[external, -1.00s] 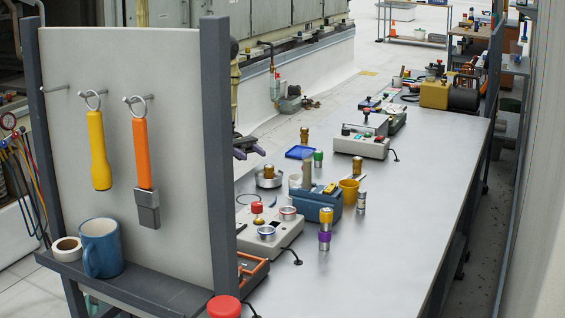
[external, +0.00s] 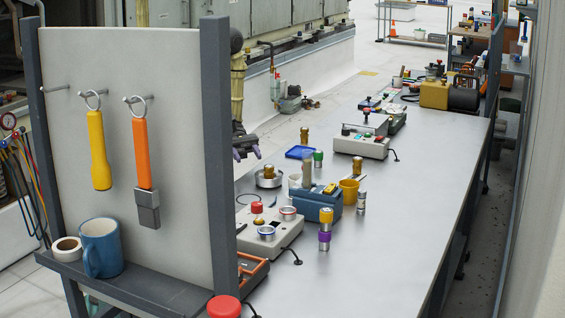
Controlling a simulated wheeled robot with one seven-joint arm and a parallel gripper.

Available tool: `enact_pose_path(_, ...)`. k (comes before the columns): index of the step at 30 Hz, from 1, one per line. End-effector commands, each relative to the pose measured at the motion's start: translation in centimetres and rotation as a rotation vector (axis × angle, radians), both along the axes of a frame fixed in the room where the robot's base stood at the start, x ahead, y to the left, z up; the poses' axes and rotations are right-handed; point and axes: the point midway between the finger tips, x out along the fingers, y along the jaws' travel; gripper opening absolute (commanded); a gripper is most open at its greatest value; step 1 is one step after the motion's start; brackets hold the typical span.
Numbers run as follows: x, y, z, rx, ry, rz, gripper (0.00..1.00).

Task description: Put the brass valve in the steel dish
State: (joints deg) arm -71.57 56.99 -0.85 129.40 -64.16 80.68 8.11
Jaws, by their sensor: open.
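A small brass-coloured piece (external: 268,171) stands in a round steel dish (external: 269,182) on the bench's left side. Similar brass-coloured pieces stand beside the blue tray (external: 304,135) and at the yellow cup (external: 356,166). I cannot tell for sure from this distance which is the brass valve. My gripper (external: 246,153), with purple fingertips, is open and appears empty. In the picture it is just above and left of the steel dish, apart from the piece in it. The panel's post partly hides my arm.
A blue box (external: 328,202), a yellow cup (external: 349,190) and a grey device with a red knob (external: 272,232) crowd the space near the dish. A cylinder with a purple band (external: 325,231) stands to the right. The bench's right side (external: 415,190) is clear.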

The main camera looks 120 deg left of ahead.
Motion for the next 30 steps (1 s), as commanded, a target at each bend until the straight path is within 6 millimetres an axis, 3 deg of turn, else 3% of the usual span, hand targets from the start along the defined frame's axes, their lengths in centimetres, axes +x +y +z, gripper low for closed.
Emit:
enact_pose_path(3,0.3,-4.2,1.0,0.145,0.039,-0.252,0.51)
enact_pose_path(9,-1.0,-9.6,1.8,0.452,0.068,-0.674,0.51)
enact_pose_path(19,-2.0,-13.0,3.6,1.055,-0.082,-1.246,0.51)
enact_pose_path(24,-0.6,-14.2,5.6,1.393,-0.279,-1.457,0.51)
enact_pose_path(30,1.9,-16.9,8.9,1.750,-0.598,-1.593,0.51)
